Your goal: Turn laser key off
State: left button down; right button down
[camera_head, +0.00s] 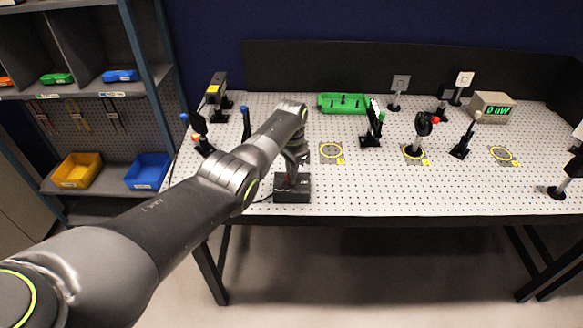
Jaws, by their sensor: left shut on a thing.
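My left arm reaches from the lower left over the table. Its gripper (291,175) points down at the top of a small black box (292,195) near the table's front edge. I take this box for the laser's key box. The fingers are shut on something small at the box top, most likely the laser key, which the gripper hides. I cannot tell which way the key is turned. A grey meter (491,107) at the back right shows a green "0 uW". My right gripper is not in view.
The white perforated table (400,190) holds several black optic mounts, yellow rings and a green tray (343,103). A black laser-like unit (217,88) stands at the back left. A shelf with yellow (77,170) and blue (148,171) bins stands at left.

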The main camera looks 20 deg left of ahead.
pick_arm(q)
jog(key=n+p, duration=0.1)
jog(key=n, duration=0.4)
jog(key=shift+r+n, duration=0.1)
jog(key=shift+n, duration=0.2)
jog(key=n, duration=0.5)
jog(key=shift+n, duration=0.3)
jog(key=c, duration=1.5)
grip_release()
jog(key=shift+c, duration=0.2)
